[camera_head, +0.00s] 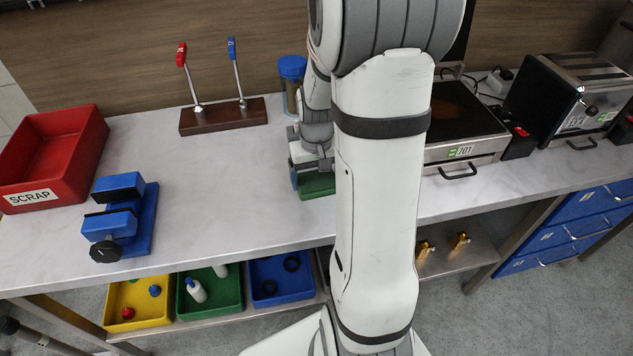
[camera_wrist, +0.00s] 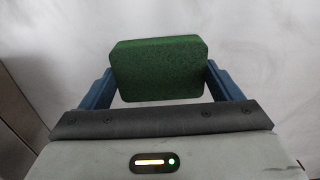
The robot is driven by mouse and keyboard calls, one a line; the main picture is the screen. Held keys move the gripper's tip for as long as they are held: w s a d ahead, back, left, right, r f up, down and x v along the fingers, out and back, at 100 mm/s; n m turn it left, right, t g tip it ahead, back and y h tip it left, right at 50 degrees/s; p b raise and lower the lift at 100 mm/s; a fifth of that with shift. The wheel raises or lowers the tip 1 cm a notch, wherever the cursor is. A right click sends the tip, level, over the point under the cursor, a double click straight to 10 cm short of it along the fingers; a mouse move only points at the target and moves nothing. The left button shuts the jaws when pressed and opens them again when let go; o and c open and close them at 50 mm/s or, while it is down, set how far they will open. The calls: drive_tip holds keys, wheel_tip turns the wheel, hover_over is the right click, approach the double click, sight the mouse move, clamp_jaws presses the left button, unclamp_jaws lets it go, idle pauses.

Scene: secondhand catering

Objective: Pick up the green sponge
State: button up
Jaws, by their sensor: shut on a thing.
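The green sponge (camera_wrist: 158,68) is a block with rounded corners, seen in the wrist view between the two blue fingers of my gripper (camera_wrist: 160,85). The fingers press on its left and right sides, so my gripper is shut on it. In the head view the sponge (camera_head: 318,186) shows as a green patch under my gripper (camera_head: 308,178), left of my forearm. Part of it is hidden by my arm. I cannot tell whether it touches the worktop or is just above it.
A blue-lidded jar (camera_head: 292,75) stands close behind my gripper. A two-lever stand (camera_head: 223,117), a blue vise (camera_head: 125,220) and a red scrap bin (camera_head: 60,155) are to the left. A hot plate (camera_head: 465,130) and toaster (camera_head: 570,95) are to the right. The worktop's middle left is clear.

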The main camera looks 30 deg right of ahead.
sight(317, 179)
wheel_tip(317, 179, up, 10)
drive_tip(key=o, duration=0.4)
drive_tip(key=c, duration=0.3)
